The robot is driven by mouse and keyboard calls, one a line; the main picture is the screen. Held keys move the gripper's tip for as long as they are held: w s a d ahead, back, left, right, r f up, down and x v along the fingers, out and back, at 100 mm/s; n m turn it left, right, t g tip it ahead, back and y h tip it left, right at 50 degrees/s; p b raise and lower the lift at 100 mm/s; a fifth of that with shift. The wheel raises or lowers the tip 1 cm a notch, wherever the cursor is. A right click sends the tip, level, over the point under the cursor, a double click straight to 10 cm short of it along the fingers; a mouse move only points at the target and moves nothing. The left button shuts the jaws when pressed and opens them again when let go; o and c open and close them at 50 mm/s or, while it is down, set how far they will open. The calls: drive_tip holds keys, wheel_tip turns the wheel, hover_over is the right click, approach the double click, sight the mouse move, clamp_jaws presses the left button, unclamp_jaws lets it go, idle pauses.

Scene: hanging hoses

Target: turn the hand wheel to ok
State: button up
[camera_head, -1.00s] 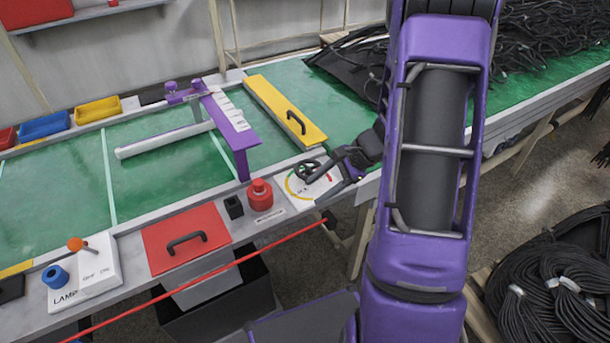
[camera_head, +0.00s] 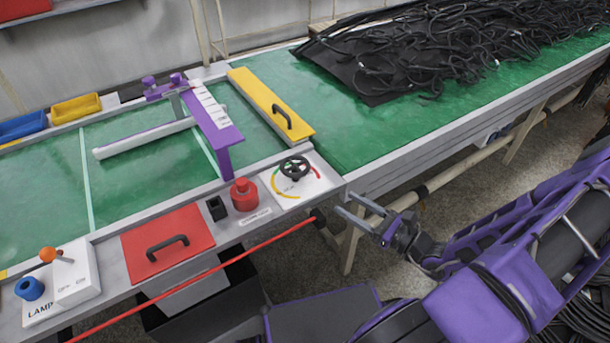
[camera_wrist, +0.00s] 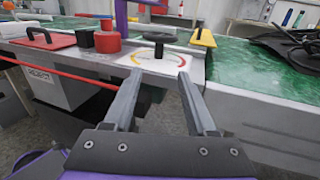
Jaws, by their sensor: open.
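The black hand wheel (camera_head: 295,168) stands on a white dial plate (camera_head: 311,187) at the front edge of the bench. The plate carries a coloured arc of yellow, green and red; where the wheel points on it is too small to tell. The wheel also shows in the wrist view (camera_wrist: 157,39), ahead of my fingers and above their tips. My gripper (camera_head: 357,219) is open and empty, in front of the bench edge, to the lower right of the wheel and apart from it. Its two fingers also show in the wrist view (camera_wrist: 160,78).
Left of the dial are a red knob (camera_head: 244,194), a small black block (camera_head: 217,208) and a red lid with handle (camera_head: 167,243). A yellow panel (camera_head: 262,98) lies behind. A red rope (camera_head: 215,269) runs along the front. Black hoses (camera_head: 430,50) cover the back right.

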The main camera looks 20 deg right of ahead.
sight(302, 184)
drive_tip(key=b+x, duration=0.1)
drive_tip(key=x, duration=1.4)
drive_tip(key=shift+w+a, duration=0.25)
drive_tip(key=shift+a, duration=0.05)
drive_tip(key=shift+f, duration=0.1)
clamp_jaws()
